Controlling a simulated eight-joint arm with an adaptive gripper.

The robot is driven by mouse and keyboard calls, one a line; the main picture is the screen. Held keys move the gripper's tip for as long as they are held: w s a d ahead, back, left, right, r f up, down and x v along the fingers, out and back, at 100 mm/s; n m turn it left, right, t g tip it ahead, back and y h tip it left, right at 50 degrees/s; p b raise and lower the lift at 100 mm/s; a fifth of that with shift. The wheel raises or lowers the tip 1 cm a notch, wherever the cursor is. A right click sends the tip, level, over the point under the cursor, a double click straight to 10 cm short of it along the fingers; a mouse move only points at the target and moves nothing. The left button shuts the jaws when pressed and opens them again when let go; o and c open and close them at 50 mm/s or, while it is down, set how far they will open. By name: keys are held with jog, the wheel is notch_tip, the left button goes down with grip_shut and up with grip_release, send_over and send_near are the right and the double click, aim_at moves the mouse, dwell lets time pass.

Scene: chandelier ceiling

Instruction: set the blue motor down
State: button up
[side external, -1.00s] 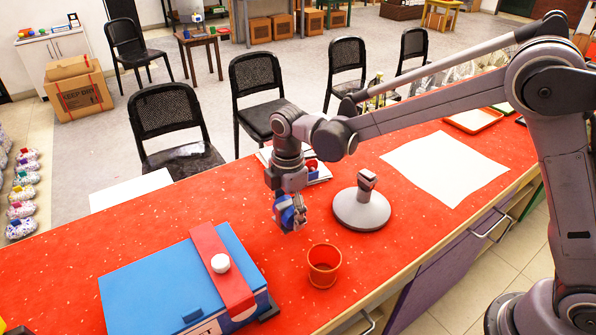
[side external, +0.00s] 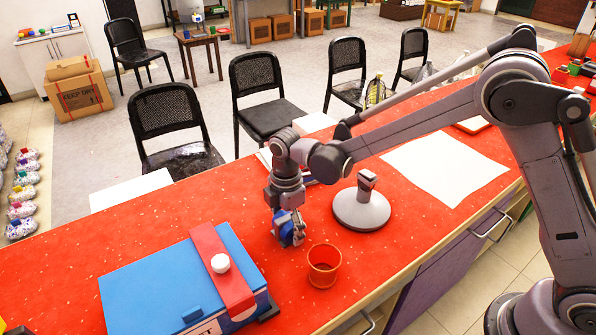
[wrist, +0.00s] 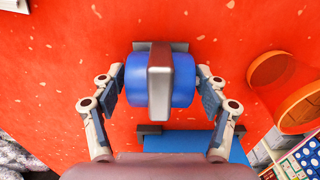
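The blue motor (side external: 287,234) is a short blue cylinder with a grey block across it, in the side external view just left of the orange pot. It also fills the middle of the wrist view (wrist: 135,82). My gripper (side external: 291,226) points down over it, with one finger on each side and the pads close against its blue sides. My gripper (wrist: 160,88) appears shut on it. The motor is at or just above the red tabletop (side external: 150,230); I cannot tell whether its underside touches.
An orange pot (side external: 323,268) stands close to the right of the motor. A blue box with a red strap (side external: 165,285) lies to the left. A round grey stand (side external: 362,210) is behind right, and a white sheet (side external: 445,168) lies farther right. Red table space at left is clear.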

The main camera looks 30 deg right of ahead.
aim_at(287, 217)
dwell(0.3)
notch_tip(287, 217, up, 12)
jog(key=shift+f, duration=0.1)
jog(key=s+d+r+m+t, duration=0.2)
jog(key=s+d+r+m, duration=0.15)
jog(key=d+m, duration=0.2)
jog(key=s+d+r+m+t, duration=0.2)
jog(key=s+d+r+m, duration=0.15)
jog(key=s+d, duration=0.2)
jog(key=s+d+f+m+t, duration=0.3)
jog(key=s+d+m, duration=0.5)
jog(key=m, duration=0.1)
jog(key=shift+s+f, duration=0.2)
jog(key=shift+s, duration=0.15)
